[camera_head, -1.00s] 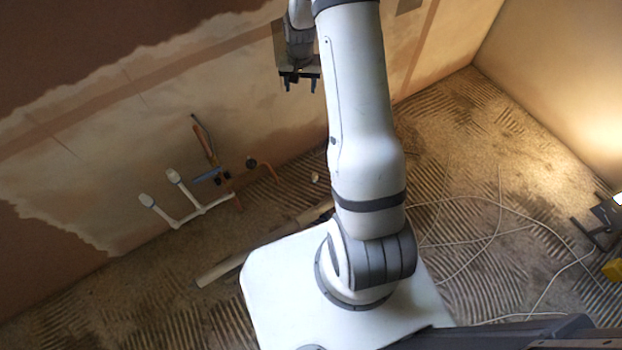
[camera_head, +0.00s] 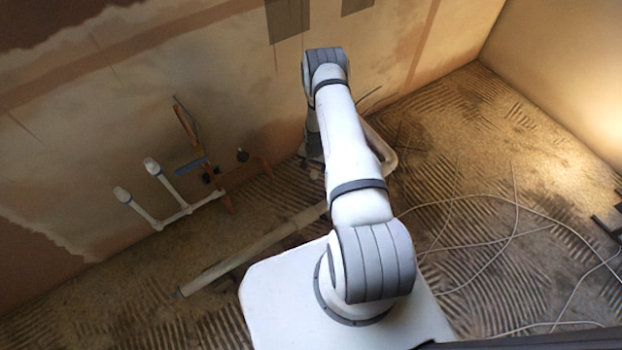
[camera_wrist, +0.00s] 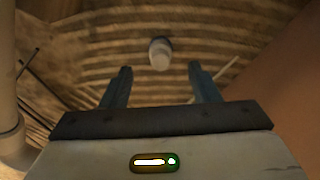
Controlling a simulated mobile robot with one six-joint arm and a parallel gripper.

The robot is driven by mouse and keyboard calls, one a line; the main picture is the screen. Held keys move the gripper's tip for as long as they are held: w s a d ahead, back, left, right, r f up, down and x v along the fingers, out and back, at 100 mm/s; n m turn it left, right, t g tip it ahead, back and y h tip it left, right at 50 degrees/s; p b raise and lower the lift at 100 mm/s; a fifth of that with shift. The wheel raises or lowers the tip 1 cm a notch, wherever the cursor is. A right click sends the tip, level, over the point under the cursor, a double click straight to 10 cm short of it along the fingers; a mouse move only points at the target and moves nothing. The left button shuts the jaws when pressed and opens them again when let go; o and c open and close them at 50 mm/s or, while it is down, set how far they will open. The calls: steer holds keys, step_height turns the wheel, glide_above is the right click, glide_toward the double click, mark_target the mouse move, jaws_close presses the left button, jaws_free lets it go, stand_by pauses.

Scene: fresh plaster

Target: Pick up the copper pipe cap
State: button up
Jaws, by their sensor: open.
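A small, pale, rounded cylinder (camera_wrist: 160,53), seemingly the pipe cap, lies on the ridged floor in the wrist view. It looks greyish-white there; a copper colour is not clear. My gripper (camera_wrist: 160,70) is open and empty, its two dark fingers pointing toward the floor. The cap shows between the fingertip lines, just beyond them and apart from both. In the head view my arm reaches down near the wall; its wrist is partly hidden behind the arm, and I cannot make out the cap there.
A long pale pipe (camera_head: 250,248) lies on the floor left of my arm. White pipe stubs (camera_head: 160,185) and an orange-brown pipe (camera_head: 187,125) stand by the wall. The wall (camera_wrist: 285,110) is close on the right in the wrist view. Thin cables (camera_head: 490,240) lie on the right.

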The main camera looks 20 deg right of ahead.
mark_target(314, 172)
step_height(314, 172, down, 6)
steer(key=b, duration=0.2)
steer(key=shift+s+r+b, duration=0.1)
steer(key=shift+b, duration=0.3)
steer(key=shift+r, duration=0.1)
steer(key=c, duration=1.1)
